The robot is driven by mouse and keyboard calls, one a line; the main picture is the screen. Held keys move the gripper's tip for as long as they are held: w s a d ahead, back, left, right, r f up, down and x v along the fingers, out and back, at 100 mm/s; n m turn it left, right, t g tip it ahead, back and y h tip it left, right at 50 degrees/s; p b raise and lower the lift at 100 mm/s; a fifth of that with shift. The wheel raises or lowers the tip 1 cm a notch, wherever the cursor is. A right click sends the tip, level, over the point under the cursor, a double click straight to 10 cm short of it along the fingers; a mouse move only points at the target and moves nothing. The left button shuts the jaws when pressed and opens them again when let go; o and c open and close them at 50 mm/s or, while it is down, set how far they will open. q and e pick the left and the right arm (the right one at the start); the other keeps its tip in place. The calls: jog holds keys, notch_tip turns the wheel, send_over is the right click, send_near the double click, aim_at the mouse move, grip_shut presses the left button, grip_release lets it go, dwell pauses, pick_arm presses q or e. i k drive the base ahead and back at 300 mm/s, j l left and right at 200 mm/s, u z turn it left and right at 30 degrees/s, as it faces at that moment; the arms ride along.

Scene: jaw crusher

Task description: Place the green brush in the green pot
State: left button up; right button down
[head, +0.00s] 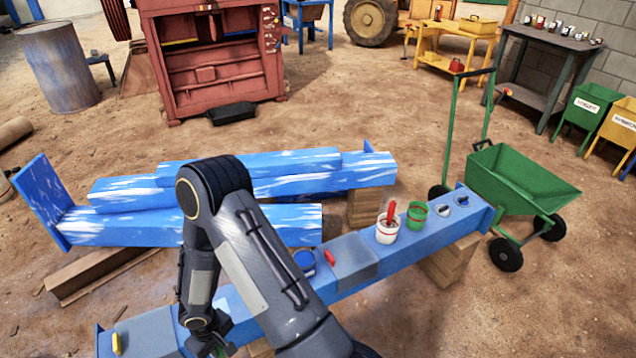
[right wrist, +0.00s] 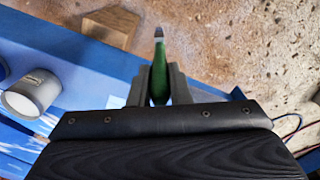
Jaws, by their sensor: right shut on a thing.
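The green brush (right wrist: 160,70) is gripped between the fingers of my right gripper (right wrist: 158,88) in the right wrist view, its tip sticking out past them. In the head view my right gripper (head: 214,349) is at the bottom edge, partly cut off, over the near left part of the blue beam (head: 345,287). The green pot (head: 417,217) stands upright on the far right part of that beam, well away from the gripper. My left gripper is in neither view.
A white pot (head: 387,232) holding a red brush (head: 390,210) stands just left of the green pot. A blue pot (head: 304,263) and a red piece (head: 330,257) are nearer. A grey pot (right wrist: 34,93) is beside my gripper. A green wheelbarrow (head: 520,180) stands at right.

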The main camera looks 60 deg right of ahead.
aim_at(415, 224)
jog(key=k+l+z, duration=0.1)
jog(key=l, duration=0.45)
jog(key=k+l, duration=0.15)
jog(key=l, duration=0.4)
jog(key=k+l+z, duration=0.15)
jog(key=l, duration=0.4)
jog(key=k+l+z, duration=0.1)
jog(key=l, duration=1.05)
jog(key=k+z, duration=0.05)
jog(key=k, duration=0.05)
